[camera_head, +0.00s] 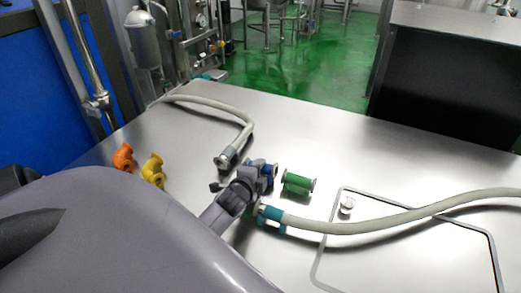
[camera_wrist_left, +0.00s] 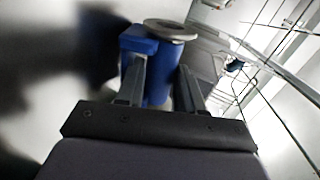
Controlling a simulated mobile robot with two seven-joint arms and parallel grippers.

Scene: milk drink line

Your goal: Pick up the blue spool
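The blue spool (camera_head: 268,170) is on the brushed-metal table in the head view, partly hidden behind my left gripper (camera_head: 257,179). The left wrist view shows the blue spool (camera_wrist_left: 158,88) between the two fingers of my left gripper (camera_wrist_left: 160,72), with a grey round flange at its top. The blue fills the gap between the fingers, but I cannot tell whether they press on it. I cannot tell whether the spool is touching the table. My right gripper is not in view.
A green spool (camera_head: 298,182) stands close to the right. A hose (camera_head: 380,225) with a teal end lies in front, and another hose (camera_head: 238,112) lies behind. Orange (camera_head: 123,156) and yellow (camera_head: 153,168) fittings are on the left. A small white knob (camera_head: 347,206) is on the right.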

